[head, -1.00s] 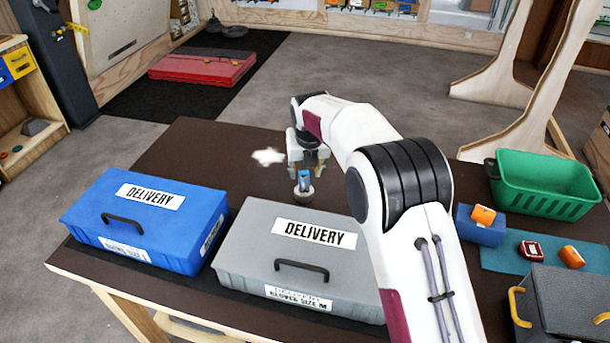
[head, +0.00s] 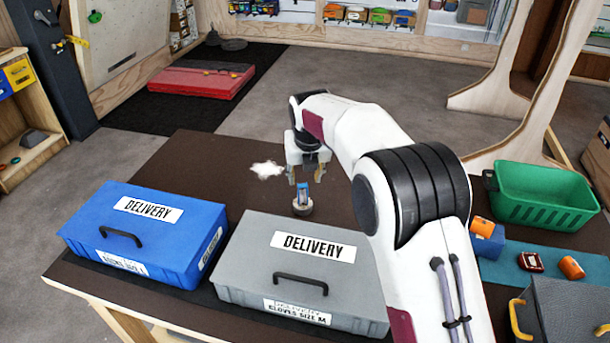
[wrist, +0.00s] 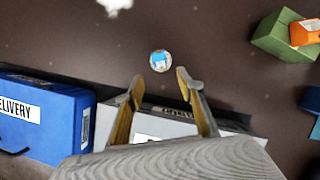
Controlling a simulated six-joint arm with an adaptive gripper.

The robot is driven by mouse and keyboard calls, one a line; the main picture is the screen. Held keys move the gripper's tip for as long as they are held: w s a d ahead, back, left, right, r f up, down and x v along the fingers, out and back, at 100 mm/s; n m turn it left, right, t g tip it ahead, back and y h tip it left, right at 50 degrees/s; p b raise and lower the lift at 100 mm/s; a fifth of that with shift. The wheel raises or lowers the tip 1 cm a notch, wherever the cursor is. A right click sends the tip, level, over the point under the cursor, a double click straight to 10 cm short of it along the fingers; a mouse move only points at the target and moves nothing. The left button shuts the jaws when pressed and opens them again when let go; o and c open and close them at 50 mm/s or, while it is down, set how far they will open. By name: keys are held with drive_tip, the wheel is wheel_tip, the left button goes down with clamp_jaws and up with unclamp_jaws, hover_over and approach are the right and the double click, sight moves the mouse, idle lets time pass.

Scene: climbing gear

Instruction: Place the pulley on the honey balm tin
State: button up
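The honey balm tin (head: 302,209) is a small round pale tin on the dark table, behind the grey box. The small blue pulley (head: 304,193) sits upright on top of it. In the wrist view the pulley (wrist: 160,61) shows from above, inside the tin's round outline. My gripper (head: 306,178) is open and empty, a little above the pulley and apart from it. In the wrist view both fingers of my gripper (wrist: 158,84) are spread, with nothing between them. The tin's label is too small to read.
A blue delivery box (head: 145,235) and a grey delivery box (head: 300,268) stand at the table's front. White chalk (head: 267,170) lies left of my gripper. A green block (wrist: 275,36) bearing an orange item is at right in the wrist view. A green basket (head: 545,195) stands far right.

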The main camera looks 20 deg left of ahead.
idle(0.3)
drive_tip(key=s+d+r+m, duration=0.7)
drive_tip(key=d+r+m, duration=0.2)
drive_tip(key=d, duration=0.2)
drive_tip(key=s+d+r+m, duration=0.8)
drive_tip(key=d+m, duration=0.2)
drive_tip(key=d, duration=0.1)
drive_tip(key=s+d+f+m, duration=0.1)
drive_tip(key=s+d+m, duration=0.3)
drive_tip(key=s+m, duration=0.3)
drive_tip(key=s+d+f+m+t+h, duration=0.1)
drive_tip(key=s+d+m, duration=0.4)
drive_tip(key=s, duration=0.5)
drive_tip(key=s+d+f+m, duration=0.1)
drive_tip(key=s+d+m, duration=0.4)
drive_tip(key=s+m, duration=0.4)
drive_tip(key=shift+s+f+t+h, duration=0.25)
drive_tip(key=shift+f+t+h, duration=0.05)
drive_tip(key=shift+f+h, duration=0.1)
